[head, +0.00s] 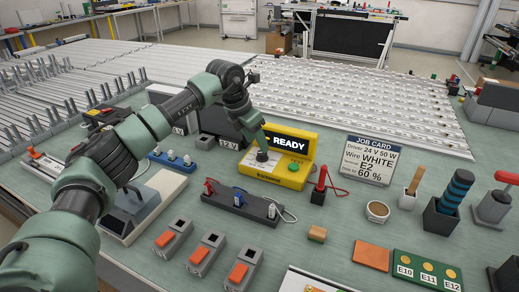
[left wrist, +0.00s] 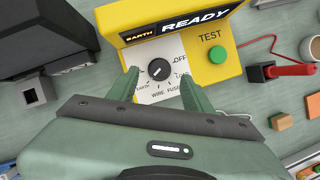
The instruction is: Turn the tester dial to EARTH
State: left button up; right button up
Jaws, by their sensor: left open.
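The yellow tester (head: 278,177) stands mid-bench, and its display reads READY. In the left wrist view the tester (left wrist: 222,62) shows small amber text EARTH beside READY, and a green TEST button (left wrist: 217,55). Its black round dial (left wrist: 158,69) sits on a white plate marked OFF, FUSE, WIRE and EARTH; a short pale mark lies on the knob, slanted, its pointing end unclear. My left gripper (left wrist: 160,76) is open, with a finger on each side of the dial and gaps visible. In the head view the left gripper (head: 262,150) partly hides the dial. My right gripper is not in view.
A job card (head: 369,165) stands right of the tester. A red probe (head: 320,186) in a black holder is close to its right side. A dark strip with clips (head: 241,205) lies in front. A dark box (left wrist: 45,35) is left of the tester.

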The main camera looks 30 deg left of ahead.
pick_arm(q)
jog(key=v, duration=0.2)
jog(key=shift+s+a+r, duration=0.1)
jog(key=shift+s+r, duration=0.05)
jog(key=shift+r, duration=0.25)
